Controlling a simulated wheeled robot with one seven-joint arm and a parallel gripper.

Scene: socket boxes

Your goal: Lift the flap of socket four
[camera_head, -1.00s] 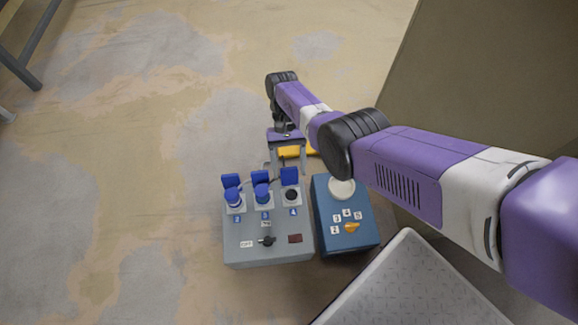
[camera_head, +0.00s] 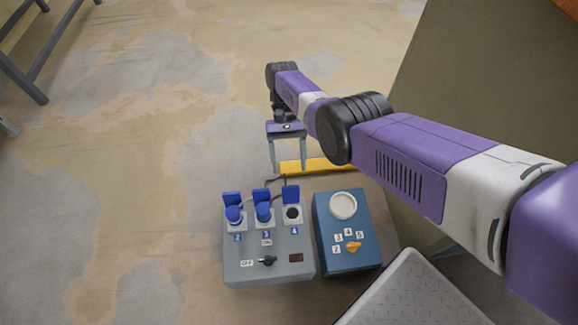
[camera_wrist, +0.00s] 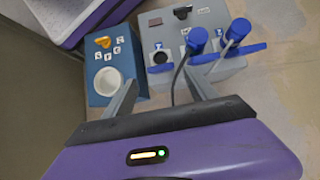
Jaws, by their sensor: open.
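The grey socket box (camera_head: 285,274) stands below my gripper in the head view. Socket four (camera_head: 293,214) is the rightmost of its row, a dark round opening with no plug in it. Its blue flap (camera_head: 291,194) stands raised behind the opening. In the wrist view socket four (camera_wrist: 162,57) is uncovered, with its flap (camera_wrist: 160,68) on the gripper's side. My gripper (camera_head: 288,168) is open and empty, its fingers spread beyond the flap and apart from it. In the wrist view the gripper (camera_wrist: 160,80) has a finger to either side.
Blue plugs fill socket two (camera_head: 234,215) and socket three (camera_head: 264,213), with raised flaps behind. A dark cable runs behind the box. A blue box (camera_head: 350,258) with a white round top and orange knob stands close on the right. A yellow bar (camera_head: 318,165) lies behind.

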